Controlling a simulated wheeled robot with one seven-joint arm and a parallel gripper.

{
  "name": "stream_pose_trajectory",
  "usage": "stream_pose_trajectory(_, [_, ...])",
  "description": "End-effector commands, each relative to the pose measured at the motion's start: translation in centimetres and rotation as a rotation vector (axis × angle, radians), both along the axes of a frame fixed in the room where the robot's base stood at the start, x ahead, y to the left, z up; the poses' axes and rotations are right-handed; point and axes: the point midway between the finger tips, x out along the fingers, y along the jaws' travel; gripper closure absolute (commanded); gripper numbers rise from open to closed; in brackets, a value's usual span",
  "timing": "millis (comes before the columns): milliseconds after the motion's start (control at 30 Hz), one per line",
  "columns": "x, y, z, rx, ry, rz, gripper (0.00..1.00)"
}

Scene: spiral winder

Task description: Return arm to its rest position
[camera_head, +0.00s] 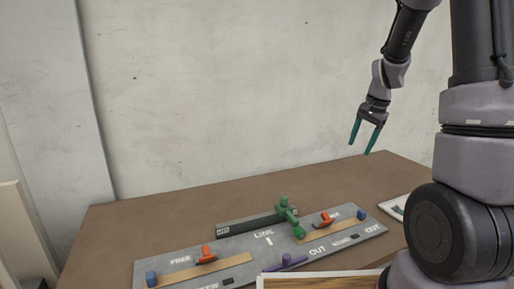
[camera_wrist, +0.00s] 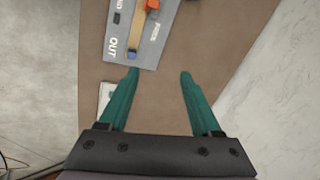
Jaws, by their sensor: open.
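My gripper (camera_head: 361,148) has two teal fingers spread apart with nothing between them. In the head view it hangs at the upper right, pointing down, above the back right part of the brown table. The wrist view shows the open fingers (camera_wrist: 158,74) over bare table, with the grey panel's end beyond them. My arm comes down from the top right of the head view, and the fingers appear clear of everything.
A grey control panel (camera_head: 272,247) with orange, blue, green and purple parts lies on the brown table (camera_head: 150,215). A pale flat item (camera_head: 393,208) lies at right. A wall stands behind.

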Motion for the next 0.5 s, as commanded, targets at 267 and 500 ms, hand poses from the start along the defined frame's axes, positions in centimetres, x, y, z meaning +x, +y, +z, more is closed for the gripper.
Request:
stream_pose_trajectory(267, [-5.2, 3.5, 8.5, 0.000, -0.143, 0.152, 0.35])
stream_pose_trajectory(500, [-10.8, 5.9, 13.7, -0.031, -0.260, 0.280, 0.35])
